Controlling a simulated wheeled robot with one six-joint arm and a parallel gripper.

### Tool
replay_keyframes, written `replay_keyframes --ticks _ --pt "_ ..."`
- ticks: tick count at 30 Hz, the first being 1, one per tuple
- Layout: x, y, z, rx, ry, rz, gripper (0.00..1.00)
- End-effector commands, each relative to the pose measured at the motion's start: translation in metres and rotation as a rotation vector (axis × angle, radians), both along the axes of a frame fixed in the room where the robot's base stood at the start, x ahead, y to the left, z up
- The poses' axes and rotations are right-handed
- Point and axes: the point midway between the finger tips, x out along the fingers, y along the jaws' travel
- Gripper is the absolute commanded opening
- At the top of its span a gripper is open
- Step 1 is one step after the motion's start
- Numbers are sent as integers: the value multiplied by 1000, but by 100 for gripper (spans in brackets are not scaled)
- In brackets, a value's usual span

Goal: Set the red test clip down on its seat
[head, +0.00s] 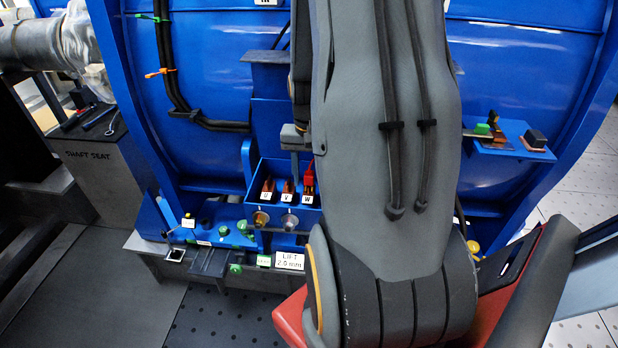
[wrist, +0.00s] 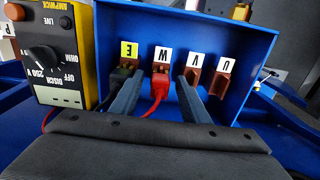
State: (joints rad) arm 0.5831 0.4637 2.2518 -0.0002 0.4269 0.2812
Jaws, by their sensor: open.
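The red test clip (wrist: 160,86) sits at the terminal under the W label (wrist: 163,55) in the blue terminal box. It also shows in the head view (head: 309,177), upright above the W label. My gripper (wrist: 158,80) is open, with one finger on each side of the clip. A gap shows between the clip and each finger. The left finger lies close to a dark clip (wrist: 124,71) under the yellow E label. In the head view my arm hides part of the box, including the E terminal. How firmly the clip sits cannot be told.
Copper terminals V (wrist: 193,79) and U (wrist: 222,82) stand bare to the right in the wrist view. The blue box wall (wrist: 261,70) rises around them. A yellow tester (wrist: 45,55) with a dial is close on the left, with a red lead below it.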

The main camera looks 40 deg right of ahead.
Motion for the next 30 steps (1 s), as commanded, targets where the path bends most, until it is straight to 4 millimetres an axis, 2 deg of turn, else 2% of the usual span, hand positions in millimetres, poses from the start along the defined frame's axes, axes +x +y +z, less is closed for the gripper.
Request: replay_keyframes --ticks 9,15,21,30 --pt "1 -1 44 -3 -5 0 42" --pt "1 -1 65 -2 -3 0 42" --pt "0 0 72 -1 -2 0 42" --pt "0 0 72 -1 -1 0 42"
